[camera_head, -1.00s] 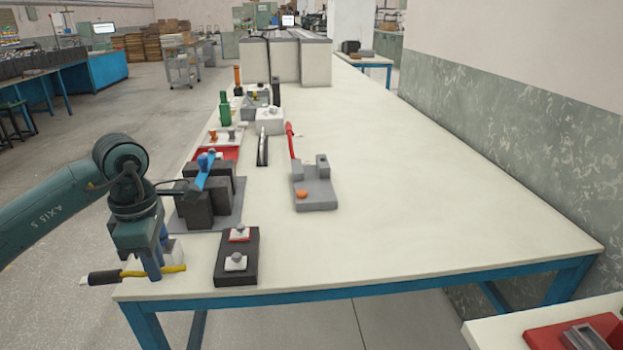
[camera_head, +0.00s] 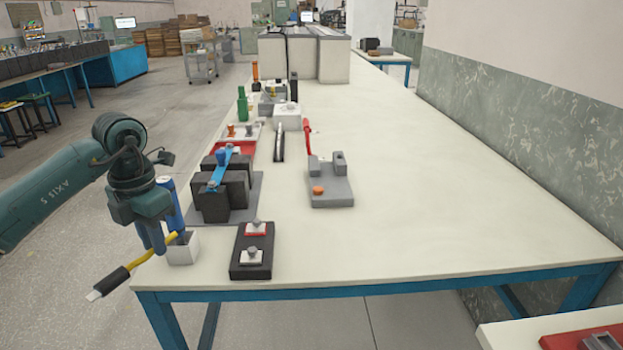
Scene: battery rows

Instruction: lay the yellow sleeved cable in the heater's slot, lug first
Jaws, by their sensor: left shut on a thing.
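My left gripper (camera_head: 164,243) is shut on the yellow sleeved cable (camera_head: 140,260) near the left front corner of the table. The cable slopes down to the left. Its black sleeve (camera_head: 112,281) and pale tip, which looks like the lug, hang out past the table edge. A small white box (camera_head: 184,256) with a dark opening on top stands on the table right beside the fingers; it looks like the heater. The cable's yellow end is close to that opening; I cannot tell whether they touch. My right gripper is not in view.
A black block (camera_head: 247,273) with two small pads stands right of the white box. Black battery blocks (camera_head: 215,203) with a blue bar stand behind. A grey fixture (camera_head: 329,197) with a red lever stands mid-table. The table's right side (camera_head: 450,220) is clear.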

